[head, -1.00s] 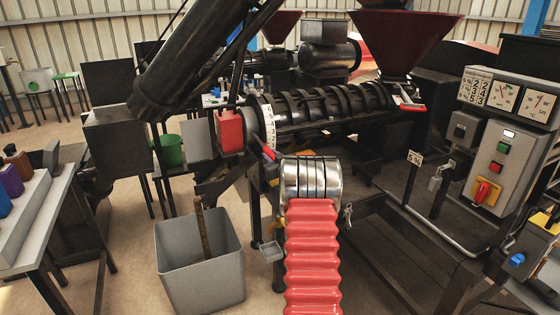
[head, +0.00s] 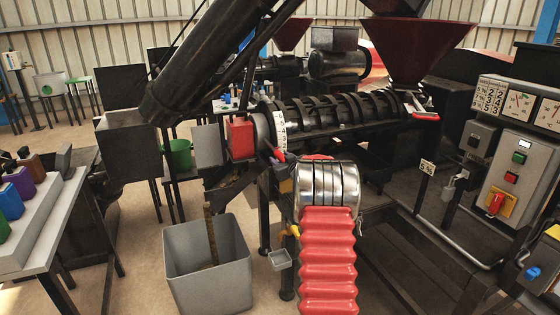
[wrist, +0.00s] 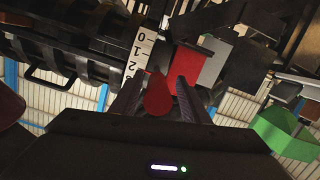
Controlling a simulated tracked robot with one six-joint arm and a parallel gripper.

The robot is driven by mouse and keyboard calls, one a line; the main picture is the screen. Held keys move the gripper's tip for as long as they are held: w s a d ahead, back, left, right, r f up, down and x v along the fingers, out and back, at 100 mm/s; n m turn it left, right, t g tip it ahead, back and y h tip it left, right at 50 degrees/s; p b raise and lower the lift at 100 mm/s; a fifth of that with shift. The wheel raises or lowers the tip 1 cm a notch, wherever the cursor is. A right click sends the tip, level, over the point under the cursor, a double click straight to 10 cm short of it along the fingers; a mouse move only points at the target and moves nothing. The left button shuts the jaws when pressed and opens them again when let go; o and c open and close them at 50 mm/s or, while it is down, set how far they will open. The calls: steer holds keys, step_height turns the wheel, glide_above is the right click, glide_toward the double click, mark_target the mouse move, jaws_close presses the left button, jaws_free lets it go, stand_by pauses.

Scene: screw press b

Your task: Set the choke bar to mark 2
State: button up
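The choke bar's red end (head: 279,155) shows in the head view just below the white scale (head: 279,124) at the end of the press barrel. In the wrist view a round red knob (wrist: 158,93), which looks like the bar's end, lies between the two dark fingers of my gripper (wrist: 157,88). The fingers stand apart with a gap seen on both sides of the knob, so my gripper looks open. The scale (wrist: 140,50) reads 0, 1, 2 there; which mark the bar stands at I cannot tell. In the head view my arm hides my gripper.
A red block (head: 240,138) stands left of the scale. A grey bin (head: 208,280) with a stick in it stands on the floor below. A control box (head: 514,170) is at the right. A bench (head: 45,235) with coloured blocks is at the left.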

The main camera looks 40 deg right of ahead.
steer(key=shift+s, duration=0.1)
steer(key=shift+s, duration=0.4)
steer(key=v, duration=1.3)
steer(key=shift+a, duration=0.15)
steer(key=shift+w, duration=0.1)
